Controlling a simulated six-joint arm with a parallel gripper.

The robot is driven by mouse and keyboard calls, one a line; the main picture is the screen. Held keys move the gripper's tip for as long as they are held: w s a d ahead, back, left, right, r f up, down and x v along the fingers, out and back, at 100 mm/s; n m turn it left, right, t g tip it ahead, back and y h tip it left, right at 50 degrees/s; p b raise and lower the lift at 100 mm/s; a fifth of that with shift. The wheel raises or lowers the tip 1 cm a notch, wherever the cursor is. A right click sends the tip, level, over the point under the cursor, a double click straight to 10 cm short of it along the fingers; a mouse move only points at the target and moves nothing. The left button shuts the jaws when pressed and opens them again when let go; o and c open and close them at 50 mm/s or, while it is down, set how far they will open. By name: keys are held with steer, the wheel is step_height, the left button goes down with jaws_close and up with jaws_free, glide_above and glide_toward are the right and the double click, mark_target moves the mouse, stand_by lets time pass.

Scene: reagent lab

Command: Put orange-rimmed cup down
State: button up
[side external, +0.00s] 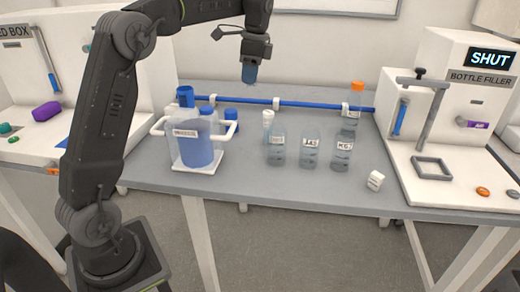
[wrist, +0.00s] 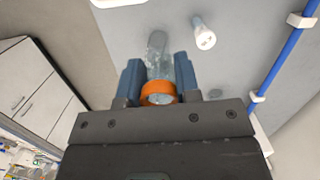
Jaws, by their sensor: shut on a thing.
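The orange-rimmed cup is held in my gripper, raised well above the grey bench. In the wrist view its orange rim (wrist: 158,87) lies between the two blue fingers of my gripper (wrist: 158,72), and a clear grey-blue body stretches out beyond the rim. In the side external view my gripper (side external: 251,66) points down and is shut around the cup. Only a small bluish part of the cup (side external: 249,76) shows below the fingers there; its rim is hidden.
A blue-filled jug (side external: 197,150) stands at left on the bench. A blue rail (side external: 300,104) runs along the back. The bottle filler (side external: 470,110) reads SHUT.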

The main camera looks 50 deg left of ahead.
mark_target(247, 153)
steer(key=shift+m, duration=0.3)
steer(key=f, duration=0.7)
steer(key=a+f, duration=0.1)
steer(key=f, duration=1.5)
steer(key=shift+s+a, duration=0.1)
steer(key=shift+a, duration=0.25)
steer(key=shift+f, duration=0.15)
steer(key=o, duration=0.9)
steer(key=shift+o, duration=0.4)
